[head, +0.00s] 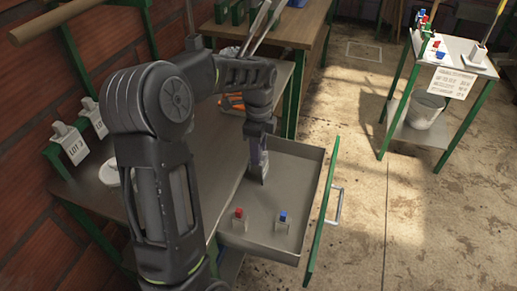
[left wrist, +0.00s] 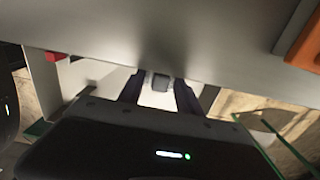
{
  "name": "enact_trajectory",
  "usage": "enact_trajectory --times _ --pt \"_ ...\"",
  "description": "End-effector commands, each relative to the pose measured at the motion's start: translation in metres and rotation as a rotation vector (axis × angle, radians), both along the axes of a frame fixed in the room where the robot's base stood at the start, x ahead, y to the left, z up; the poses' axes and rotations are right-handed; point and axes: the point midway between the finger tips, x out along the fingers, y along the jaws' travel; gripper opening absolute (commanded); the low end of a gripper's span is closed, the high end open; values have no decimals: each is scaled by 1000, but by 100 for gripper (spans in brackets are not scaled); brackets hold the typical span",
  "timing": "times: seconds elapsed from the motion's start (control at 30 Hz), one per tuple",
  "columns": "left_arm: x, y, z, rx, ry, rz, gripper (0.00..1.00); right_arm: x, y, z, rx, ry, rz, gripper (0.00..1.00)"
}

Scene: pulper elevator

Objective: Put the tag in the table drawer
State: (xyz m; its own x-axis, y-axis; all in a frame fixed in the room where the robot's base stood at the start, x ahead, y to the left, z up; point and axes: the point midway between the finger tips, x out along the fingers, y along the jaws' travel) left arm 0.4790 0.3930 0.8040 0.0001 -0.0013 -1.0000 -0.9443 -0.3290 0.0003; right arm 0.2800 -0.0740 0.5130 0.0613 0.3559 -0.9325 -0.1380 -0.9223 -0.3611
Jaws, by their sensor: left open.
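The table drawer (head: 305,155) is pulled open, with a green front and a pale handle. My left gripper (head: 261,172) points down into the rear part of the drawer, its jaws apart. In the left wrist view, a small grey and white piece (left wrist: 159,82) shows between the fingers; I cannot tell whether it is a tag or whether they touch it. A red-topped tag (head: 238,213) and a blue-topped tag (head: 283,217) stand on the drawer floor nearer the camera. A red block (left wrist: 54,57) shows at the left wrist view's upper left. My right gripper is not in view.
The metal table (head: 215,150) adjoins the drawer, with an orange item (head: 233,102) at its back. Cards on green stands (head: 68,143) line the brick wall. A side table (head: 452,52) with coloured pieces stands far right. The floor between is clear.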

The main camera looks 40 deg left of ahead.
Motion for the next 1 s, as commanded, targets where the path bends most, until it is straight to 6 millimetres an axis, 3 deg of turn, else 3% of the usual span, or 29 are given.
enact_trajectory --times 0.37,0.8,1.0 --pt "1 0 14 1 -3 0 41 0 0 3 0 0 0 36" --pt "1 0 98 1 -4 -1 41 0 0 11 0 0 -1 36" --pt "1 0 120 1 -1 -1 41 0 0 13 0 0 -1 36"
